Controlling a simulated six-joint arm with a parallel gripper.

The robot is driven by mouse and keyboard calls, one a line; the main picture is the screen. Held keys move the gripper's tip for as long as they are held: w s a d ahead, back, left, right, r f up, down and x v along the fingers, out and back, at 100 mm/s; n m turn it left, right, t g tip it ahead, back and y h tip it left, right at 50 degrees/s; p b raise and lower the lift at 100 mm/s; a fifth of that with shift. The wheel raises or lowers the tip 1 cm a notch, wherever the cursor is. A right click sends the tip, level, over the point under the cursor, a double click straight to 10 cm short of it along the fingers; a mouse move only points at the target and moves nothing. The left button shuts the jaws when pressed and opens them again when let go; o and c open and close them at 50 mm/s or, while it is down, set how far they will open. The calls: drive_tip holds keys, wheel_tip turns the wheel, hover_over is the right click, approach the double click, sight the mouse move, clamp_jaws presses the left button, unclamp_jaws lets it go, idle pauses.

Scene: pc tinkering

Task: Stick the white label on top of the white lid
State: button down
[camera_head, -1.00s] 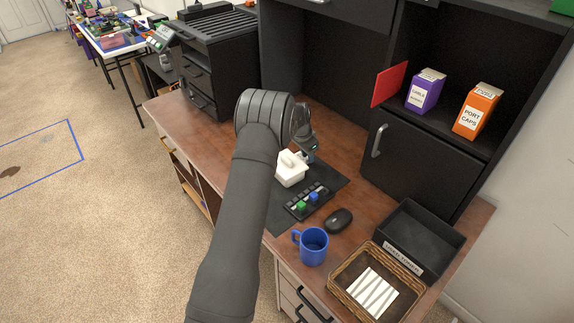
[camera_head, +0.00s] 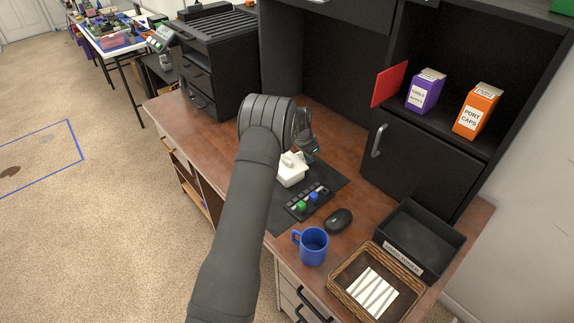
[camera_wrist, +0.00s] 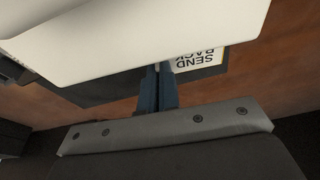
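The white box with its handled white lid (camera_head: 291,168) stands on the black mat in the head view, partly behind my arm. A large white surface (camera_wrist: 130,40), apparently this box or lid close up, fills the top of the wrist view. A white label (camera_wrist: 204,57) printed "SEND BACK", with a yellow edge, shows in the wrist view beside my fingertips, partly covered by the white surface. My gripper (camera_wrist: 158,72) has its two dark blue fingers together. I cannot tell whether anything thin is between them. In the head view my gripper (camera_head: 309,158) is just right of the box.
A button pad (camera_head: 307,202), a black mouse (camera_head: 339,220) and a blue mug (camera_head: 313,247) stand in front of the box. A wicker basket (camera_head: 345,271) and a black tray (camera_head: 436,239) are at the front right. The black cabinet (camera_head: 419,160) stands behind.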

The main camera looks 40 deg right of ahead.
drive_tip(key=shift+s+r, duration=0.25)
drive_tip(key=shift+r, duration=0.65)
drive_tip(key=shift+s+r, duration=0.25)
drive_tip(key=shift+r, duration=0.6)
idle(0.5)
drive_tip(key=shift+r, duration=0.15)
drive_tip(key=v, duration=0.2)
drive_tip(key=d+v, duration=0.1)
drive_tip(key=v, duration=0.1)
drive_tip(key=shift+r, duration=0.4)
drive_tip(key=a+r, duration=0.3)
drive_tip(key=a, duration=0.4)
drive_tip(key=s+a+r, duration=0.1)
drive_tip(key=a+r, duration=0.3)
drive_tip(key=a, duration=0.3)
drive_tip(key=shift+s+r, duration=0.2)
drive_tip(key=shift+r, duration=0.05)
